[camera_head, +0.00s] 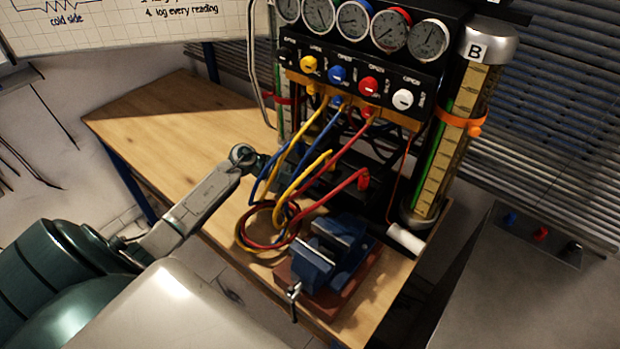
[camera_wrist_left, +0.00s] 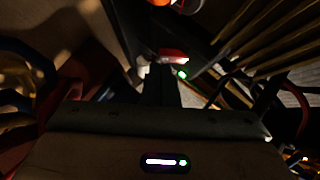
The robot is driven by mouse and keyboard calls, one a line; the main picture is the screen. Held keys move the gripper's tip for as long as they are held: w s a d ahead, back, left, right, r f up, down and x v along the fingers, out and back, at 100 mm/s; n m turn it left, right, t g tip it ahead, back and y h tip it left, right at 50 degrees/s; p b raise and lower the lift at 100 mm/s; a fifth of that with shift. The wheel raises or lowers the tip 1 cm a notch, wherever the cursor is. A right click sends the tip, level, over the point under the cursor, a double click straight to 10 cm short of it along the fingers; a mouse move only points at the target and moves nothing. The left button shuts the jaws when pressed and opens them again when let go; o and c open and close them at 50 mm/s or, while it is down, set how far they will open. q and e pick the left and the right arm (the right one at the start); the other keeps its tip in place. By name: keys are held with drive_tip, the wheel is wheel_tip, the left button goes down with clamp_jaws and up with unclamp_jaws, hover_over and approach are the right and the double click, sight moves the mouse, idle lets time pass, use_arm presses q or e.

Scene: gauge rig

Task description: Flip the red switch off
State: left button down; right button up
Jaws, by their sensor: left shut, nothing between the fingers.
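The red switch (camera_wrist_left: 173,55) shows in the left wrist view as a small bright red rocker, with a lit green lamp (camera_wrist_left: 182,74) just beside it. My left gripper (camera_wrist_left: 160,78) is shut and empty; its dark fingers point toward the switch, with the tips close below and left of it. I cannot tell whether they touch. In the head view my left arm reaches in from the left to the rig, and its fingers are hidden behind hoses. I cannot make out the switch in the head view. My right gripper is not in view.
Yellow, blue and red hoses (camera_head: 318,188) hang from the gauge panel (camera_head: 345,75) around my left wrist. A blue vise (camera_head: 325,255) stands at the front of the wooden table (camera_head: 150,115). A tall cylinder (camera_head: 450,130) stands right. The table's left part is clear.

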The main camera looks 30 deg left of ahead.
use_arm(q)
drive_tip(key=shift+w+d+f, duration=0.1)
drive_tip(key=shift+d+f, duration=0.05)
drive_tip(key=shift+w+r+m+t, duration=0.2)
drive_tip(key=shift+r+m+t, duration=0.15)
drive_tip(key=shift+r, duration=0.25)
idle(0.7)
